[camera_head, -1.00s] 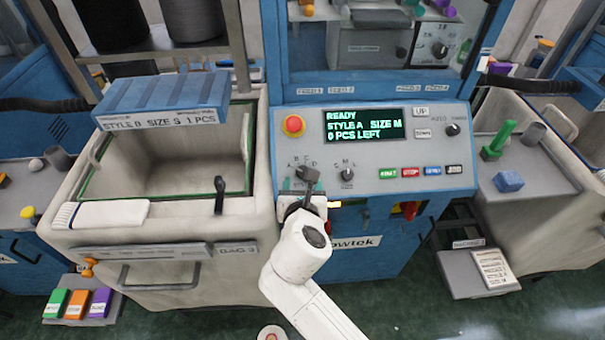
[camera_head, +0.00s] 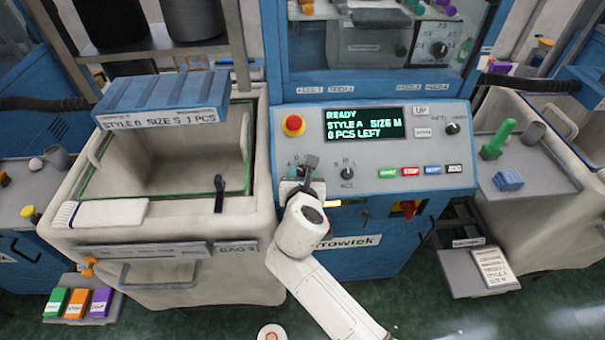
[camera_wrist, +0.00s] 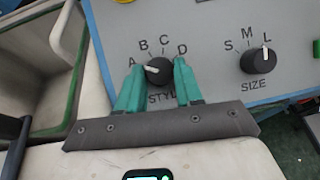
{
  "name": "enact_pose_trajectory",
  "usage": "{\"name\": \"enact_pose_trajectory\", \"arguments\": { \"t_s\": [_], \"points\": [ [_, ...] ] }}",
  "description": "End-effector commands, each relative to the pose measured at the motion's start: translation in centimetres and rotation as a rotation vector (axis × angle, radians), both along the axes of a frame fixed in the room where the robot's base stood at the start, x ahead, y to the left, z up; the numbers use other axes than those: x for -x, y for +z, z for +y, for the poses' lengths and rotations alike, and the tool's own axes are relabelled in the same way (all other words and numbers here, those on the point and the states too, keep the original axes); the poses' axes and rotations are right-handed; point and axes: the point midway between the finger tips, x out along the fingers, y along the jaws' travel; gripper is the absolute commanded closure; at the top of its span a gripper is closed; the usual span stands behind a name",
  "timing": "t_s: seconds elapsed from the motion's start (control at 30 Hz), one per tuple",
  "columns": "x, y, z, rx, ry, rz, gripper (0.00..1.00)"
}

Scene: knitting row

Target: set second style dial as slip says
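The black style dial (camera_wrist: 159,71) is on the sloped grey panel, with letters A, B, C and D around it. Its white mark points up-left, towards A. My gripper (camera_wrist: 160,68) has one teal finger on each side of this dial; I cannot tell if they press on it. In the head view my gripper (camera_head: 303,180) is at the dial's front. The display (camera_head: 364,123) reads READY, STYLE A, SIZE M, 0 PCS LEFT. A slip (camera_head: 491,268) lies on the low stand at right; its print is too small to read surely.
The size dial (camera_wrist: 264,58) is to the right, its mark near L in the wrist view. A red stop button (camera_head: 293,125) and small coloured buttons are on the panel. A cream bin (camera_head: 165,225) stands left; its blue-lid label reads STYLE D, SIZE S, 1 PCS.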

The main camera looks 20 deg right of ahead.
Motion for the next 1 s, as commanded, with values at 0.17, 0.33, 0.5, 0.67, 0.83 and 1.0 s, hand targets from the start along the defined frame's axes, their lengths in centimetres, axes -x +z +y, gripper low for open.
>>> {"name": "enact_pose_trajectory", "arguments": {
  "t_s": [0.17, 0.33, 0.5, 0.67, 0.83, 1.0],
  "points": [
    [0.01, -0.01, 0.01, 0.0, 0.0, 0.0, 0.82],
    [0.02, -0.01, 0.0, 0.0, 0.0, 0.0, 0.96],
    [0.0, 0.01, 0.04, -0.005, -0.008, -0.002, 0.96],
    [-0.05, 0.06, 0.12, -0.032, -0.046, -0.012, 0.96],
    [-0.12, 0.1, 0.27, -0.093, -0.125, -0.031, 0.96],
    [-0.24, 0.21, 0.42, -0.178, -0.24, -0.059, 0.96]
  ]
}}
